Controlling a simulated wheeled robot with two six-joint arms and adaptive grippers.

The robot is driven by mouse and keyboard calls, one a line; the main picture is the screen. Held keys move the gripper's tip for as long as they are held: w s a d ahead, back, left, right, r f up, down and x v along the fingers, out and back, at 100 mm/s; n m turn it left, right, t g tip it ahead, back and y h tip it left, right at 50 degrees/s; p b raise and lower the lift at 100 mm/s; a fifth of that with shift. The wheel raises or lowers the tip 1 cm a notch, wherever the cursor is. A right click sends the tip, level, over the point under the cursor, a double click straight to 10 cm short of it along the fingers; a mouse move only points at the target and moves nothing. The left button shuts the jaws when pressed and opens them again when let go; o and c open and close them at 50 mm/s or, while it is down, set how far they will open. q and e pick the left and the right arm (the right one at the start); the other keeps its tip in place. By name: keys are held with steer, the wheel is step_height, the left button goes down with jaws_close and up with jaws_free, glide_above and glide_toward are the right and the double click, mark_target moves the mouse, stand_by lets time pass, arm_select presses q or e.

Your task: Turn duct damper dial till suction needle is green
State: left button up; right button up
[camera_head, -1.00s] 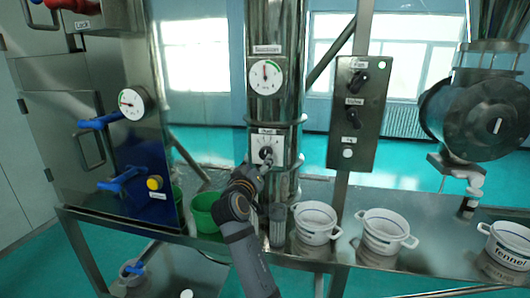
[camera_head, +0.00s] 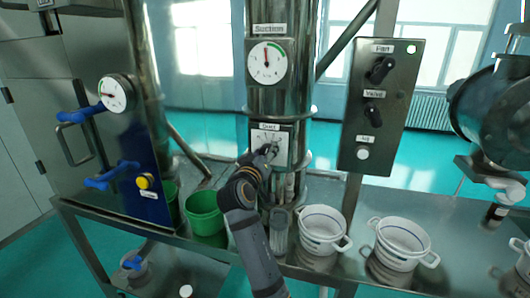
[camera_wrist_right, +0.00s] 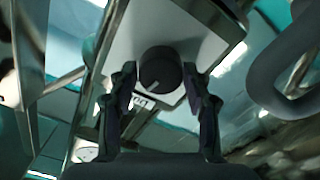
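The duct damper dial is a black knob (camera_wrist_right: 160,68) on a white plate (camera_head: 284,150), low on the steel duct. My right gripper (camera_head: 268,152) is at the dial and partly hides it in the head view. In the right wrist view its two fingers (camera_wrist_right: 160,85) stand on either side of the knob, close against its edges. The round white suction gauge (camera_head: 266,63) is above, under its label. Its needle points about straight up; which colour band it lies on is too small to tell. My left gripper is out of view.
A switch box (camera_head: 380,105) with knobs hangs right of the duct. White pots (camera_head: 321,228) and a green bucket (camera_head: 205,215) stand on the steel bench. Blue valve handles (camera_head: 112,175) and another gauge (camera_head: 116,93) are at left.

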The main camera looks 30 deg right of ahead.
steer(key=shift+w+d+f, duration=0.1)
steer(key=shift+c, duration=1.2)
steer(key=c, duration=0.4)
steer(key=shift+f, duration=0.1)
steer(key=shift+f+m+b, duration=0.15)
steer(key=shift+m+b, duration=0.35)
steer(key=shift+b, duration=0.45)
steer(key=m+b, duration=0.3)
steer(key=b, duration=0.1)
steer(key=shift+d, duration=0.1)
arm_select(q)
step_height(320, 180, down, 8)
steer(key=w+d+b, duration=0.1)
steer(key=b, duration=0.1)
arm_select(e)
steer(key=shift+m, duration=1)
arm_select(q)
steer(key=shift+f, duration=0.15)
arm_select(e)
steer(key=shift+r, duration=0.2)
